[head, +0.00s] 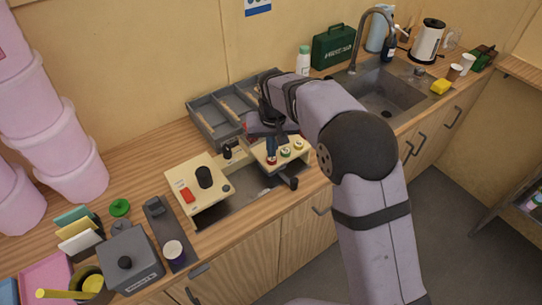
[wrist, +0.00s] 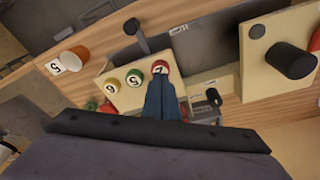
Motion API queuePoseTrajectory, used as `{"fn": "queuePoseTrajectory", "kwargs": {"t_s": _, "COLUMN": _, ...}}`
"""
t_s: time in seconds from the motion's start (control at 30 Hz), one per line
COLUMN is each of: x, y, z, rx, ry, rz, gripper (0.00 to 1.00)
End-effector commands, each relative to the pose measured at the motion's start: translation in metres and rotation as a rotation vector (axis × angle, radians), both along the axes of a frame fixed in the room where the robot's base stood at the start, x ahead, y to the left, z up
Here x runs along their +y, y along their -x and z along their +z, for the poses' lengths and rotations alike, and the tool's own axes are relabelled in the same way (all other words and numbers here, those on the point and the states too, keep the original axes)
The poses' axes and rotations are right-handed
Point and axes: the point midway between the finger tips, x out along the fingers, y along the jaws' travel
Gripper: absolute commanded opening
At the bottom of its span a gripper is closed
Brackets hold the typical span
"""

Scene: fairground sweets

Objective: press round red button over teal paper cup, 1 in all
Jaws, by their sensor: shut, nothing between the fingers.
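My gripper (head: 270,149) is shut and empty, pointing down over the cream panel (wrist: 125,95) of a small machine. The panel carries a round red button (wrist: 160,68), a green button (wrist: 134,78) and a yellow button (wrist: 113,85), each with a white number label. In the wrist view my closed fingertips (wrist: 158,78) overlap the lower edge of the red button; I cannot tell whether they touch it. In the head view the red button (head: 271,160) sits directly below the fingertips. I make out no teal paper cup in either view.
Beside the panel stands a cream box with a black knob (head: 204,177) and a red switch (head: 187,195). A grey divided tray (head: 205,122) lies behind. The sink (head: 378,95) is at the right.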

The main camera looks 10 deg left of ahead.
Motion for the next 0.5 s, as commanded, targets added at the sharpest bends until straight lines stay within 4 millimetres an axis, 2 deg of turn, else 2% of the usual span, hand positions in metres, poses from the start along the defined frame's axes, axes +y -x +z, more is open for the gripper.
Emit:
{"fn": "queuePoseTrajectory", "kwargs": {"t_s": 0.27, "x": 0.000, "y": 0.000, "z": 0.001, "rx": -0.001, "ry": 0.000, "rz": 0.000, "gripper": 0.00}}
{"fn": "queuePoseTrajectory", "kwargs": {"t_s": 0.5, "x": 0.000, "y": 0.000, "z": 0.016, "rx": -0.002, "ry": -0.001, "rz": 0.000, "gripper": 0.00}}
